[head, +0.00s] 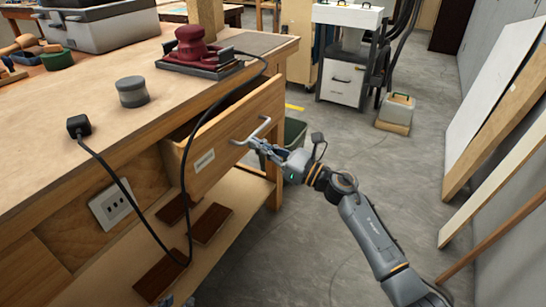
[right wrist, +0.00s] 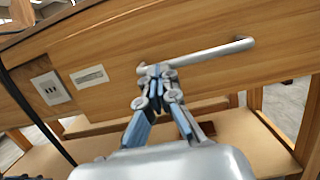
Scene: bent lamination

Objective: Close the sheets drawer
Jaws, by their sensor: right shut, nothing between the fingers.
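The wooden sheets drawer (head: 222,140) stands open, pulled out from under the workbench top. Its front carries a pale label and a metal bar handle (head: 252,132). In the right wrist view the drawer front (right wrist: 190,80) fills the middle, with the handle (right wrist: 200,56) across it. My right gripper (head: 257,146) is shut and empty, its fingertips (right wrist: 157,72) at the left end of the handle in the wrist view. I cannot tell whether they touch it. A sliver of my left gripper (head: 178,301) shows at the bottom edge of the head view; its fingers are unclear.
The workbench (head: 90,110) holds a red sander (head: 193,45) and a grey round container (head: 131,92). A black cable hangs over its edge beside the drawer. Dark wood pieces (head: 211,223) lie on the lower shelf. A green bin (head: 294,132) stands behind the drawer; grey floor is free to the right.

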